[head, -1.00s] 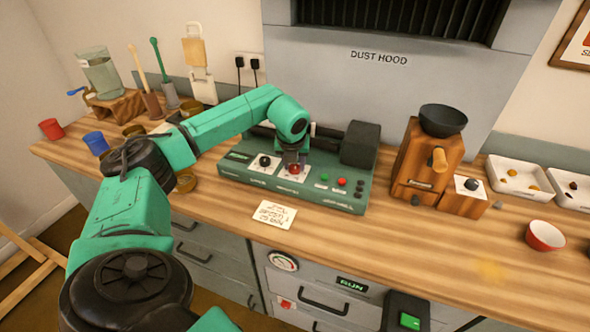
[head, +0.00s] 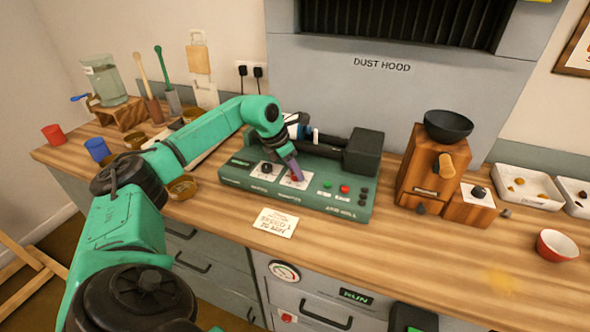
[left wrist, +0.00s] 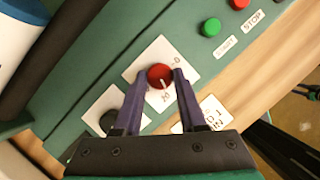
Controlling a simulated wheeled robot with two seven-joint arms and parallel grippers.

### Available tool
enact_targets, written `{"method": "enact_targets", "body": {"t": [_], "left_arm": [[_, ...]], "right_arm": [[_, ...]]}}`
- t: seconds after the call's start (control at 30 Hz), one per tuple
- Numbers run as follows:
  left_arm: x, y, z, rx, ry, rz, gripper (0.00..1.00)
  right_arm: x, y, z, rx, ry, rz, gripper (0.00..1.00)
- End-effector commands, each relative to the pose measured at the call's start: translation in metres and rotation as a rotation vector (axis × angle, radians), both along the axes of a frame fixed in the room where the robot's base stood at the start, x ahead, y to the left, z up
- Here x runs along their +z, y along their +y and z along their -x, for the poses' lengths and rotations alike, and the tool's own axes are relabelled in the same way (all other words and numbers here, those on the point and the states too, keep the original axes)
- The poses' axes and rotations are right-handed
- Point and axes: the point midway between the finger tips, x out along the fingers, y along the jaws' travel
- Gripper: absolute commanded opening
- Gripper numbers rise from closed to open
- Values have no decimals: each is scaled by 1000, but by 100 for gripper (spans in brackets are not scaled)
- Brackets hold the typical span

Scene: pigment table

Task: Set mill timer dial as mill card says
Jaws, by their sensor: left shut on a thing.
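The green mill (head: 318,198) stands on the wooden counter with two dials on white plates, one black (head: 267,168) and one red. My left gripper (head: 297,178) reaches down over the red dial and mostly hides it in the head view. In the left wrist view the red dial (left wrist: 160,76) sits between the purple fingertips of my left gripper (left wrist: 160,82), which are shut on it. Its white pointer line points down toward a mark that looks like 20. The mill card (head: 275,222) lies on the counter in front of the mill; its writing is too small to read.
Green (left wrist: 211,27) and red buttons sit right of the dials. A wooden grinder (head: 432,165) with a dark bowl stands to the right, then white trays (head: 522,185) and a red bowl (head: 557,245). Cups and tools crowd the left. The counter's front is mostly clear.

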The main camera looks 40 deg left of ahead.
Motion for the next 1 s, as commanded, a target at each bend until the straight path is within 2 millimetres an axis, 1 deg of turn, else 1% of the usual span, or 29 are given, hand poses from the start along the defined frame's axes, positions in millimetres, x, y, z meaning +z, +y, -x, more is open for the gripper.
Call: {"method": "enact_targets", "body": {"t": [0.2, 0.4, 0.93, 0.97, 1.0], "left_arm": [[1, 1, 0, -134, 2, 0, 0], [0, 1, 0, -209, 2, -1, 0], [-1, 2, 0, -237, 4, -3, 0], [-1, 2, 0, -237, 4, -3, 44], [-1, 2, 0, -237, 4, -3, 59]], "right_arm": [[5, 0, 0, 0, 0, 0, 50], [7, 0, 0, 0, 0, 0, 50], [8, 0, 0, 0, 0, 0, 50], [8, 0, 0, 0, 0, 0, 50], [8, 0, 0, 0, 0, 0, 50]]}}
